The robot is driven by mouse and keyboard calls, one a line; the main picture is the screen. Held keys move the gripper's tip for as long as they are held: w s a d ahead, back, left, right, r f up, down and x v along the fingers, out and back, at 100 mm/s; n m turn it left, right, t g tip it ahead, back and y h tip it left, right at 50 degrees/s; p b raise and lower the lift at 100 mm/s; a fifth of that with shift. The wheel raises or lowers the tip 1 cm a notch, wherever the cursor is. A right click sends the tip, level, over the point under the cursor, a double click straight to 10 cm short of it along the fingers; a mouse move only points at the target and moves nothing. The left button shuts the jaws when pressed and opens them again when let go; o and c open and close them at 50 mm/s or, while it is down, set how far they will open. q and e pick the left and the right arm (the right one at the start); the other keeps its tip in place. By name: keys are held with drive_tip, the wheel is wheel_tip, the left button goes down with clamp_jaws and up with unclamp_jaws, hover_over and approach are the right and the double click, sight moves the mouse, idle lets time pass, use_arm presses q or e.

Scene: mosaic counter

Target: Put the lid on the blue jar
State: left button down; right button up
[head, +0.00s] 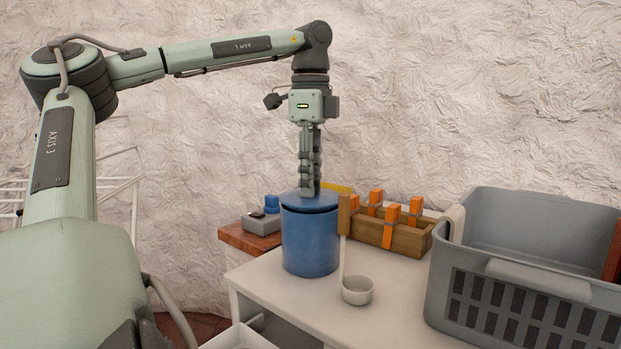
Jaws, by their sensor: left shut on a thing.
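The blue jar (310,245) stands upright on the white counter, near its left edge. The blue lid (300,202) lies over the jar's mouth, with a thin dark line between lid and jar; I cannot tell whether it is fully seated. My left gripper (310,190) points straight down at the lid's middle, its fingers close together and shut on the lid's top. The grasped part is hidden by the fingers. My right gripper is not in the head view.
A white ladle (357,290) with a wooden handle stands right of the jar. Behind it is a wooden box (405,238) with orange-topped items. A large grey basket (520,285) fills the right side. A grey device with a blue knob (262,222) sits left of the jar.

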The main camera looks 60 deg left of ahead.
use_arm(q)
drive_tip(key=shift+f+b, duration=0.3)
drive_tip(key=shift+f, duration=0.2)
idle(0.9)
drive_tip(key=c, duration=0.6)
unclamp_jaws()
drive_tip(key=shift+c, duration=0.2)
drive_tip(key=shift+r+p, duration=2.9)
drive_tip(key=shift+r, duration=0.6)
drive_tip(key=shift+f, duration=0.1)
